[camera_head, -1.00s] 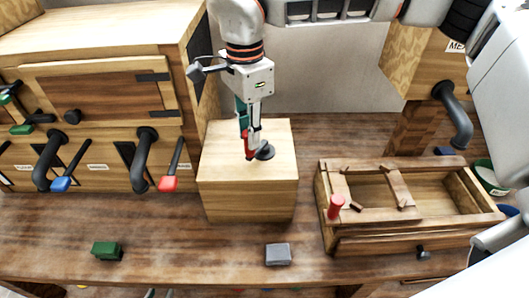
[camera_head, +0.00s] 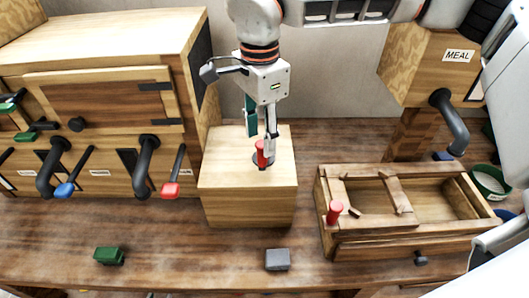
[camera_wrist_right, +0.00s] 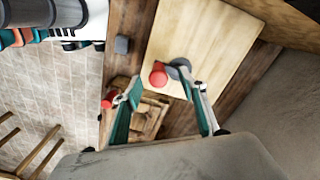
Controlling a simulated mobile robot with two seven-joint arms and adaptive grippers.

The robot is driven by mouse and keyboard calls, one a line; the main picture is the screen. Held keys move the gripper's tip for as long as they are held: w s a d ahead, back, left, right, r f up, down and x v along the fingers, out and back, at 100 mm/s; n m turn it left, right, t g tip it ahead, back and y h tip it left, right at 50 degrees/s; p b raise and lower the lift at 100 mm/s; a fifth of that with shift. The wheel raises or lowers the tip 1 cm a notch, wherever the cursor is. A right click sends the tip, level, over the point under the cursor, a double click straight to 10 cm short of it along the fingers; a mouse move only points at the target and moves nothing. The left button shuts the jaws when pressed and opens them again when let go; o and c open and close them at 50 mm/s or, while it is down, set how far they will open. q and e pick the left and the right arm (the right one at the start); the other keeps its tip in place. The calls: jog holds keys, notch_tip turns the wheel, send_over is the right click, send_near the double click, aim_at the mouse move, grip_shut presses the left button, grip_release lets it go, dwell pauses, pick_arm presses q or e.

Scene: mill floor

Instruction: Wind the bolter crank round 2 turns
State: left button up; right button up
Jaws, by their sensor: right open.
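The crank is on top of a wooden box (camera_head: 248,205) in the head view. Its upright red handle (camera_head: 261,154) stands at the near side of a dark round hub. In the right wrist view the red handle (camera_wrist_right: 158,75) shows left of the grey hub (camera_wrist_right: 180,67). My right gripper (camera_head: 262,143) points down over the handle, with its fingers apart on either side of it in the head view. In the right wrist view the open gripper (camera_wrist_right: 168,92) has a gap around the handle; I cannot tell whether either finger touches it. My left gripper is not in view.
A wooden cabinet (camera_head: 100,92) with levers and spouts stands at left. An open drawer box (camera_head: 405,243) with a red knob (camera_head: 335,211) stands at right, below a MEAL spout (camera_head: 452,120). A green block (camera_head: 109,256) and grey block (camera_head: 277,259) lie at the bench front.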

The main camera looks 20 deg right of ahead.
notch_tip(320, 180, up, 3)
jog(key=shift+f+p, duration=0.2)
jog(key=shift+p, duration=0.2)
jog(key=shift+r, duration=2.1)
jog(key=shift+f, duration=0.1)
